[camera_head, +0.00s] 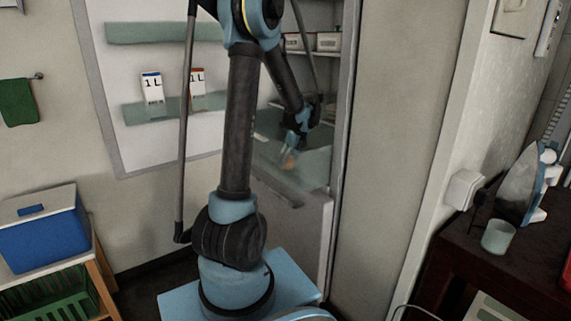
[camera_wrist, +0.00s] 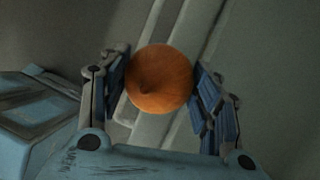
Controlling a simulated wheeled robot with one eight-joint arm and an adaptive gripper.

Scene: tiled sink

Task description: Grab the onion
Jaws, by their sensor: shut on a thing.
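The onion (camera_wrist: 160,80) is round and orange-brown. In the wrist view it sits between the two blue-padded fingers of my gripper (camera_wrist: 162,88), which is shut on it. In the head view my gripper (camera_head: 298,142) is inside the open refrigerator, and the onion (camera_head: 289,161) shows as a small orange spot at its tips. It is held above or near a glass shelf (camera_head: 300,170); from this view I cannot tell whether it touches the shelf.
The open fridge door (camera_head: 135,60) stands at left, its shelf holding two cartons (camera_head: 152,88). A tall panel (camera_head: 400,130) is close on the right. A blue cooler (camera_head: 45,240) is at left. A dark table (camera_head: 500,240) with an iron (camera_head: 522,185) is at right.

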